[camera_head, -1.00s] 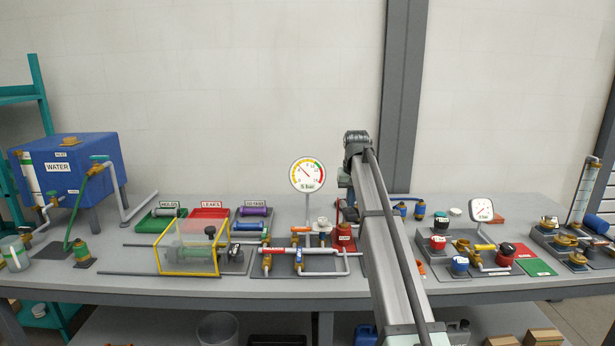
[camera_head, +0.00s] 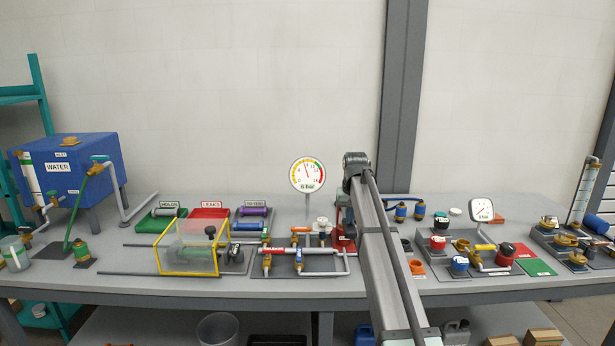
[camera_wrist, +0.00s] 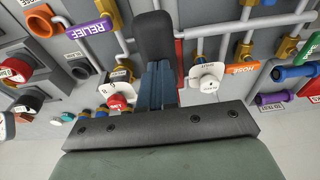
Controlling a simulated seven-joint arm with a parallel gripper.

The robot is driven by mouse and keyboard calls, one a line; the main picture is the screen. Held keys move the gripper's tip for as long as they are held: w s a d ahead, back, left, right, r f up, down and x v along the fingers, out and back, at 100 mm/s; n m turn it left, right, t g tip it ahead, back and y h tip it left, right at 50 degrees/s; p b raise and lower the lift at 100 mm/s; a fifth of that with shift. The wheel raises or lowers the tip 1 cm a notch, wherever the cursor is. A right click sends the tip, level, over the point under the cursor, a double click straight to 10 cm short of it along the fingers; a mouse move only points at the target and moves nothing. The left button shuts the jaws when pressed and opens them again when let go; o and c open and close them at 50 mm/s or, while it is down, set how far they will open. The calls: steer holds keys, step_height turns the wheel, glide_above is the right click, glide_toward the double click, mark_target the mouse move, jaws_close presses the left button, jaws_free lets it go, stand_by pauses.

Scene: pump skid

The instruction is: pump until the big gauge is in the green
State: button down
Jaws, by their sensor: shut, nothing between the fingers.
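The big round gauge (camera_head: 307,175) stands on a post behind the pipework in the head view. Its needle points up, slightly left of the top; the red band is on the right. The red pump (camera_head: 344,240) is partly hidden behind my arm, and its lever is not clear. My gripper shows in the wrist view (camera_wrist: 158,78), with blue-grey fingers shut and nothing between them. A dark rounded piece (camera_wrist: 154,36) lies at the fingertips; I cannot tell whether it is a handle grip or part of the fingers.
Pipes and valves on a plate (camera_head: 305,262) stand left of my arm. A clear yellow-framed guard (camera_head: 190,250) is further left. A smaller gauge (camera_head: 481,210) and coloured caps stand on the right. The blue water tank (camera_head: 75,165) is at the far left.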

steer(key=shift+f, duration=1.25)
steer(key=shift+r, duration=4.5)
steer(key=shift+f, duration=0.1)
steer(key=shift+f, duration=4.3)
steer(key=shift+r, duration=4.4)
